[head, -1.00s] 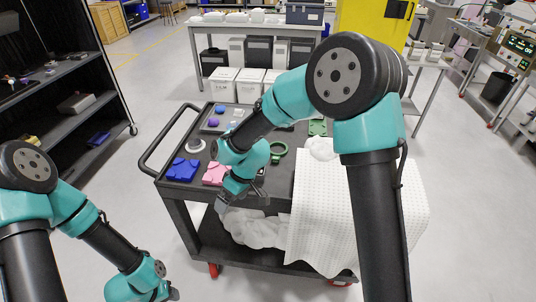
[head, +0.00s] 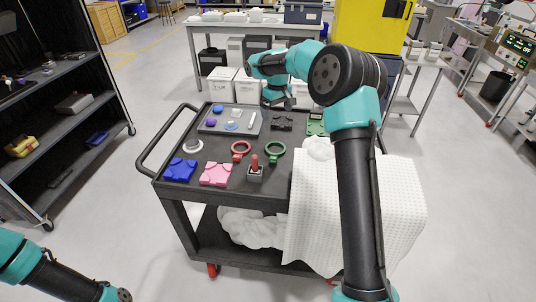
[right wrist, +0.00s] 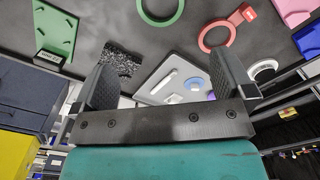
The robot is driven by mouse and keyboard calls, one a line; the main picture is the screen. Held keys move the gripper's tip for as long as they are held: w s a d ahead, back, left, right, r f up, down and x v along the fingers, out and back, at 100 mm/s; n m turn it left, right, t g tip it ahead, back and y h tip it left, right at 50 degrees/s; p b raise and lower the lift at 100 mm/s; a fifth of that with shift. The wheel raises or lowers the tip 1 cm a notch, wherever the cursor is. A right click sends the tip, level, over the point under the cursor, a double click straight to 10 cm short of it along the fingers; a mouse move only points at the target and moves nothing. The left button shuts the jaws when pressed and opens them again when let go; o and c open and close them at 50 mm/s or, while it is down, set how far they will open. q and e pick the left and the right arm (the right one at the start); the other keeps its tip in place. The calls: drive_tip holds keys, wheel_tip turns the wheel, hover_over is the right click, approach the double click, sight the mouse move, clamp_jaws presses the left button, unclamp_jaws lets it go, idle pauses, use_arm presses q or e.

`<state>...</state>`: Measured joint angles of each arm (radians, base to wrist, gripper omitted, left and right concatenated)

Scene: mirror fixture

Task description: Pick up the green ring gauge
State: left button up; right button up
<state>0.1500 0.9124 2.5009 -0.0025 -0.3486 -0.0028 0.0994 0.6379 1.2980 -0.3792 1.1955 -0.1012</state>
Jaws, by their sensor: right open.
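The green ring gauge (head: 275,153) lies flat on the dark cart top, right of a similar red ring (head: 240,150). In the right wrist view the green ring (right wrist: 161,20) shows at the top edge, partly cut off, beyond my fingers. My right gripper (head: 281,104) is over the back edge of the cart, farther back than the ring and apart from it. In the right wrist view its two fingers (right wrist: 166,78) are spread wide with nothing held between them. My left arm shows at the lower left, but its gripper is out of view.
A grey tray (head: 207,128) with small parts sits at the cart's back left. A dark block (head: 282,122) and a green plate (head: 315,126) are behind the ring. A red-handled part (head: 255,168) stands in front. White patterned cloth (head: 350,205) covers the cart's right side.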

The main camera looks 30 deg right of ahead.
hover_over(275, 150)
drive_tip(key=f, duration=1.2)
drive_tip(key=shift+s+f, duration=0.15)
drive_tip(key=shift+s, duration=0.05)
drive_tip(key=shift+f, duration=0.15)
drive_tip(key=shift+w+d+f, duration=0.1)
drive_tip(key=shift+w+f, duration=0.05)
drive_tip(key=shift+f, duration=2.3)
drive_tip(key=shift+c, duration=0.5)
drive_tip(key=c, duration=0.6)
drive_tip(key=shift+o, duration=0.2)
drive_tip(key=shift+r, duration=0.1)
